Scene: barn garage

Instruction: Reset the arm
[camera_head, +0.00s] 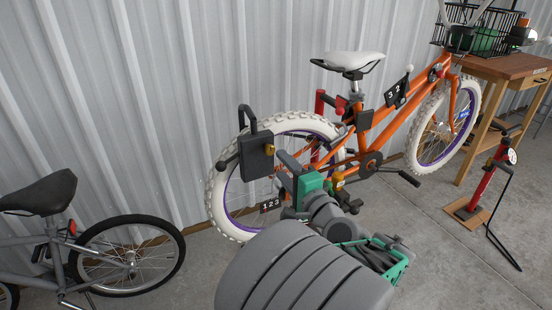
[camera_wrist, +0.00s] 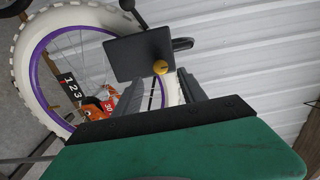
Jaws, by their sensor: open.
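My gripper (camera_head: 281,168) is in front of the orange bike's rear wheel in the head view, with its green body behind the fingers. In the wrist view its two dark fingers (camera_wrist: 162,96) are apart, with nothing seen held between them. A dark grey lock-like box (camera_head: 256,157) with a black shackle and a yellow knob is just beyond the fingertips. The box also shows in the wrist view (camera_wrist: 135,52), with the yellow knob (camera_wrist: 160,67) at its lower edge near the fingers. I cannot tell whether the fingers touch it.
The orange bike (camera_head: 400,105) with white tires stands along the corrugated wall (camera_head: 190,70). It carries number tags, one reading 123 (camera_head: 270,205). A grey bike (camera_head: 75,245) is at left. A wooden table (camera_head: 510,68) and red pump (camera_head: 490,175) are at right. Concrete floor is clear at lower right.

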